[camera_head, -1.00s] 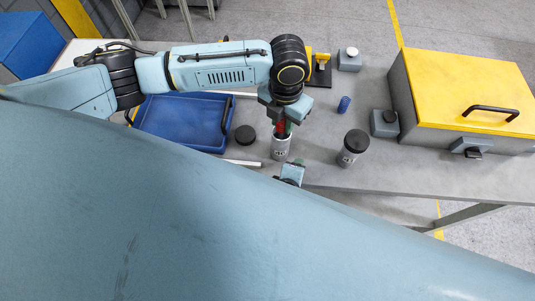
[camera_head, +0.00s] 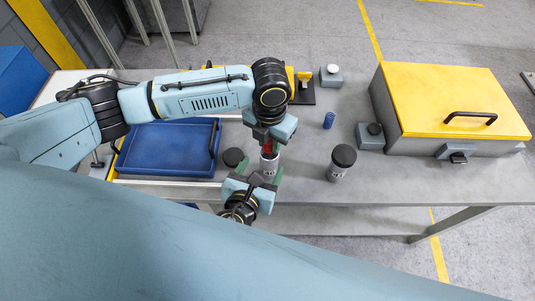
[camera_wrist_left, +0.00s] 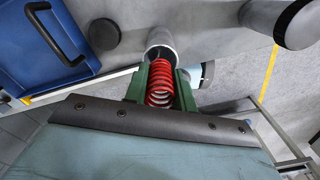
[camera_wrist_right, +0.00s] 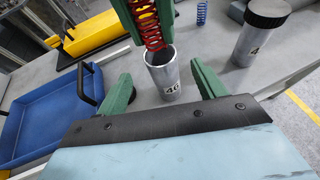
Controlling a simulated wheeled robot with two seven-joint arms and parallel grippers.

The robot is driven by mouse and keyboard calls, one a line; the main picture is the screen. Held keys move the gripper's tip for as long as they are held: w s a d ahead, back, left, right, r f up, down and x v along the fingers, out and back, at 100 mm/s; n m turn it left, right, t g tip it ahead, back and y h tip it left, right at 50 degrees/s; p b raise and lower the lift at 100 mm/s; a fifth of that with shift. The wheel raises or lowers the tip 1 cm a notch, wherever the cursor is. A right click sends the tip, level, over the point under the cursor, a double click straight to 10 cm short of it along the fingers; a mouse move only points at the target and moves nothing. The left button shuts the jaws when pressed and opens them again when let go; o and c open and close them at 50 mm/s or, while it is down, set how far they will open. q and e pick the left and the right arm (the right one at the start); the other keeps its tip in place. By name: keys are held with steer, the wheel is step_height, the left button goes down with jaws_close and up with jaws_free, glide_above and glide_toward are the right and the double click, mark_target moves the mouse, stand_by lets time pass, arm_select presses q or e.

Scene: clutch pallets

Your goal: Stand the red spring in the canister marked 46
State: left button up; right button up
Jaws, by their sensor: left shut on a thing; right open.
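The red spring (camera_head: 268,147) is upright in my left gripper (camera_head: 269,139), which is shut on it; it also shows between the green fingers in the left wrist view (camera_wrist_left: 160,83). The canister marked 46 (camera_wrist_right: 170,85) is a grey open cylinder standing on the table, also in the head view (camera_head: 269,166). The spring's lower end (camera_wrist_right: 155,44) is at the canister's mouth; I cannot tell how far inside it is. My right gripper (camera_wrist_right: 163,88) is open, its fingers on either side of the canister with gaps.
A second canister (camera_head: 338,171) with a black lid stands to the right. A blue spring (camera_head: 328,120) stands behind it. A loose black lid (camera_head: 234,157) lies beside the blue tray (camera_head: 160,148). A yellow-lidded case (camera_head: 450,95) fills the right end.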

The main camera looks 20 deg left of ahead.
steer(key=x, duration=0.9)
steer(key=c, duration=1.3)
arm_select(q)
steer(key=shift+f, duration=0.25)
arm_select(e)
steer(key=shift+o, duration=0.2)
